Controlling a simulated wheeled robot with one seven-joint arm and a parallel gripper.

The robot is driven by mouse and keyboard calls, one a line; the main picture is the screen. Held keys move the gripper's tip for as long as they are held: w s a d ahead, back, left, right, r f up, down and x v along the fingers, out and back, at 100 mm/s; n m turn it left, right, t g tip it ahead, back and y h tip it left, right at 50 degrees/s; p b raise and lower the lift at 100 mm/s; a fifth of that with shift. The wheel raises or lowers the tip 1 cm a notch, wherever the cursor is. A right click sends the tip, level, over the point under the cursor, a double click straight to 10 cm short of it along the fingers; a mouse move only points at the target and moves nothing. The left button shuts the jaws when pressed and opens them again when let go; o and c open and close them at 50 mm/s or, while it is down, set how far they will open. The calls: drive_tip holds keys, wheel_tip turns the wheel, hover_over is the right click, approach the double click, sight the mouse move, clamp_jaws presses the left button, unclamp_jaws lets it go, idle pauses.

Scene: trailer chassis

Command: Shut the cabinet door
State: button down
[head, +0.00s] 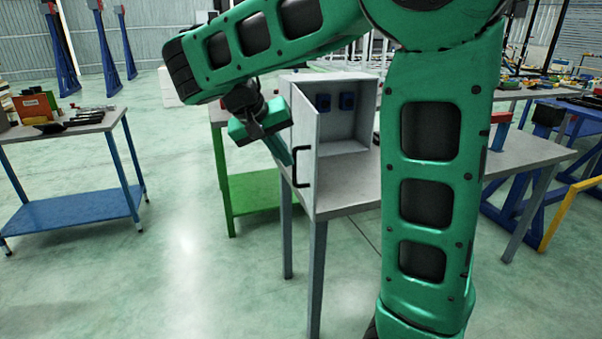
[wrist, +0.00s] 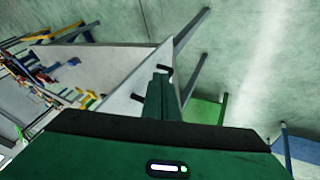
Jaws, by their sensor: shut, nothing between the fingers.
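The grey cabinet (head: 350,112) stands on a grey table in the head view, its front open. Its door (head: 306,120) stands swung open on the left side, with a black bar handle (head: 300,167) on its outer face. My gripper (head: 286,158) is shut and empty, pointing down to the right at the door's outer side near the handle. In the wrist view my fingers (wrist: 159,80) lie over the door panel (wrist: 135,85), with black handle ends (wrist: 165,70) showing on either side of them. Whether the fingers touch the door or handle cannot be told.
Two blue fittings (head: 347,101) sit on the cabinet's inner back wall. The table (head: 520,150) extends right behind my arm. A green-shelved bench (head: 250,192) stands behind left, and a blue-shelved bench (head: 80,208) farther left. The floor between them is clear.

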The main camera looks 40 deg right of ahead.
drive_tip(key=w+a, duration=0.2)
drive_tip(key=a, duration=0.1)
approach(311, 181)
wheel_tip(311, 181, down, 4)
drive_tip(key=shift+w+d+r+h, duration=0.1)
drive_tip(key=shift+d+h, duration=0.05)
drive_tip(key=shift+d, duration=0.35)
drive_tip(key=shift+w+d+r+h, duration=0.1)
drive_tip(key=shift+d+h, duration=0.05)
drive_tip(key=shift+d, duration=0.35)
